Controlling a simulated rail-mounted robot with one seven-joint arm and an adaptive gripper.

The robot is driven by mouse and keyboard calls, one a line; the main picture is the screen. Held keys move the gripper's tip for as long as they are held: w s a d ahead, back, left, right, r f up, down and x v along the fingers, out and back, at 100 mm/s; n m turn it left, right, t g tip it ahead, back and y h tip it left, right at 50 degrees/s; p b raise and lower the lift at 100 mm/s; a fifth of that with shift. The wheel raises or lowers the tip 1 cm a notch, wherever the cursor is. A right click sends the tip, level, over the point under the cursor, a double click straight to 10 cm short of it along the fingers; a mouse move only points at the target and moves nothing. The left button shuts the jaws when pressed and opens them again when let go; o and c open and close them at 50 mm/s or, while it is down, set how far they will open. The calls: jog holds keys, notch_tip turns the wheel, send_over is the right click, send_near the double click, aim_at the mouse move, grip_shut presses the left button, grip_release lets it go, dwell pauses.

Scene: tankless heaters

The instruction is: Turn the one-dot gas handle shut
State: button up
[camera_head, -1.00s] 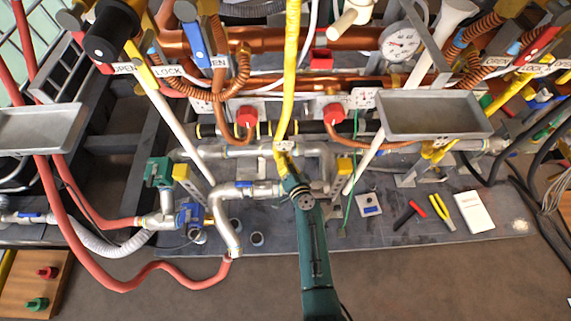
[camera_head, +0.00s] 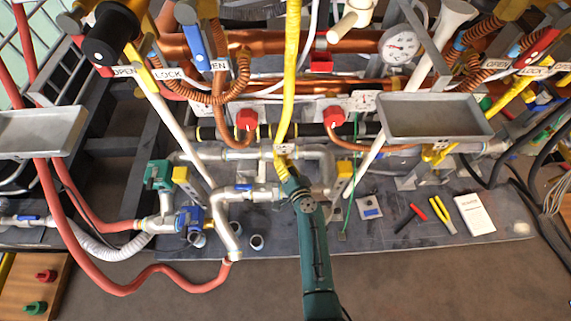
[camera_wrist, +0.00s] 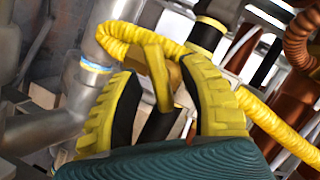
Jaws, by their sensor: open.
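A yellow lever-shaped gas handle (camera_wrist: 160,80) stands between the fingers in the wrist view, below a yellow ribbed hose (camera_wrist: 140,33). I see no dots on it, so its mark cannot be told. My gripper (camera_wrist: 162,70) is open, with one yellow-padded finger on each side of the handle. Gaps show on both sides near the fingertips; contact lower down cannot be judged. In the head view my gripper (camera_head: 285,167) reaches the lower end of the yellow hose (camera_head: 290,85), and the handle there is mostly hidden by the gripper.
Silver pipes (camera_head: 232,220) run close to the left of my gripper. Two red knobs (camera_head: 246,119) (camera_head: 334,116) and copper pipes are behind. A grey tray (camera_head: 435,117) hangs at right. Tools and a white booklet (camera_head: 475,213) lie on the board.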

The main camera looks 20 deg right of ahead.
aim_at(282, 143)
notch_tip(282, 143, up, 10)
dwell(0.5)
